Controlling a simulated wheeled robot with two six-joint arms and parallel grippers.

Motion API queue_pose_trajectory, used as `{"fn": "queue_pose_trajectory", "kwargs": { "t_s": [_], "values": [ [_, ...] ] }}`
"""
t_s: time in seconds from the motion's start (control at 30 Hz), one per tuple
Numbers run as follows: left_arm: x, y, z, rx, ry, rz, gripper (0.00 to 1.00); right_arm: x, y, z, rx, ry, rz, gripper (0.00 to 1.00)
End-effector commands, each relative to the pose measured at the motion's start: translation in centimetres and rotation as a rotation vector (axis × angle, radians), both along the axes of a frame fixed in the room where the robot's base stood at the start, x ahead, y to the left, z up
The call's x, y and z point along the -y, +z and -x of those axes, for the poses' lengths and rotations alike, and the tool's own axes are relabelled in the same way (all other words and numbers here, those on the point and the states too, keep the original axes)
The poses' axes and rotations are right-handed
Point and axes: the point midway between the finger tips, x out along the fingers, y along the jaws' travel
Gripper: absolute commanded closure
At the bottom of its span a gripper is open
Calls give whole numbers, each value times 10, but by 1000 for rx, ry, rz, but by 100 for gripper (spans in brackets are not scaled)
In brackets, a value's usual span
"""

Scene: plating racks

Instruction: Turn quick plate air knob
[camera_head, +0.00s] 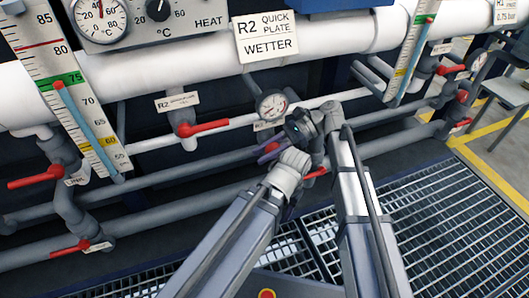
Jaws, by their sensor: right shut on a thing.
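A round pressure gauge (270,106) hangs on the white pipe, with a small label (268,125) under it whose text is too small to read. My right gripper (285,138) reaches leftward just below the gauge and is shut on a knob there, which is mostly hidden behind the gripper and wrist. A purple piece (268,150) shows beside the fingers; I cannot tell what it belongs to. My left arm's wrist comes up close below the right gripper, and its jaws cannot be made out.
Red valve handles (205,128) stick out nearby; another red handle (315,174) is just under my grippers. A sign (265,38) reads R2 QUICK PLATE WETTER. Tall level scales stand left (75,90) and right (410,50). Metal grating (440,220) covers the floor.

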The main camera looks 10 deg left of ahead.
Motion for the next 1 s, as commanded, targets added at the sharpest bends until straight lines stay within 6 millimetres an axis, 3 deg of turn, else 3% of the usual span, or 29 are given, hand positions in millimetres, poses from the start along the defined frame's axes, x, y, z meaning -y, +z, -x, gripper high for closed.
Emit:
{"fn": "queue_pose_trajectory", "kwargs": {
  "t_s": [0.23, 0.6, 1.0],
  "values": [
    [0, -3, 0, 0, 0, 0, 50, 0, -2, 0, -4, 0, -7, 100],
    [0, -45, 0, 0, 0, 0, 50, 0, 1, -1, -121, -1, -181, 100],
    [0, -46, 0, 0, 0, 0, 50, 1, 6, -1, -139, 0, -204, 100]
  ]
}}
